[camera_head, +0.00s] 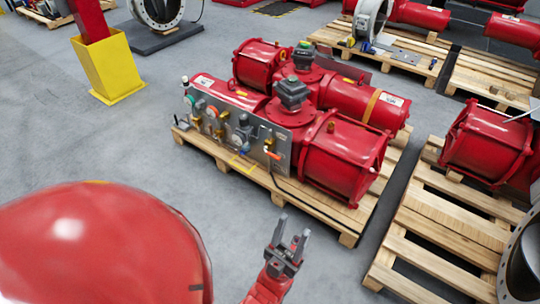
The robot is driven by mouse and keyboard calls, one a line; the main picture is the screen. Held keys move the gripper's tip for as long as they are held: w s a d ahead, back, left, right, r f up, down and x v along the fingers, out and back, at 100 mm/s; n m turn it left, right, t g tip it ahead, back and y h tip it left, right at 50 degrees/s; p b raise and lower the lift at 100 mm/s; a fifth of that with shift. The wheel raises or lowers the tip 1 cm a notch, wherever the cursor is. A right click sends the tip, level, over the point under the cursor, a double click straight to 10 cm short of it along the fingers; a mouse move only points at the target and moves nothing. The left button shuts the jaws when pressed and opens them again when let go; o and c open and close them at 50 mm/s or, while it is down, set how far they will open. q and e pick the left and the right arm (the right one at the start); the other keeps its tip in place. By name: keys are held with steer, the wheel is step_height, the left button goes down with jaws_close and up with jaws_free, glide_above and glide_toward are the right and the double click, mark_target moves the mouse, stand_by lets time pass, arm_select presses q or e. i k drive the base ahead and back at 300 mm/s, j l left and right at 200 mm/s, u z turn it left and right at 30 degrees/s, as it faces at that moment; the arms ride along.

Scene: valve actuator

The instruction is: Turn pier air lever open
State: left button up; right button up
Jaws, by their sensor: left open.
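The red valve actuator (347,145) lies on a wooden pallet, with a grey control panel (238,131) along its near left side. The panel carries gauges, brass fittings and small valves. A small orange lever (273,155) shows at the panel's lower right end; the picture is too small to tell its exact angle or whether it is the pier air lever. My left gripper (293,225) is open and empty, in front of the pallet, below and apart from the panel in the picture. My right gripper is not in view.
The actuator's pallet (347,238) has its near edge close to my left gripper. Another pallet (440,233) with a red cylinder stands at the right. A yellow post base (107,66) is at the upper left. Grey floor (100,140) is clear left of the actuator.

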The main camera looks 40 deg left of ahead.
mark_target(265, 148)
steer(key=i+j+u, duration=0.4)
steer(key=j, duration=0.2)
steer(key=i+j+u, duration=0.35)
steer(key=i+j, duration=0.15)
steer(key=i+j+u, duration=0.4)
steer(key=i, duration=0.2)
steer(key=k+l, duration=0.05)
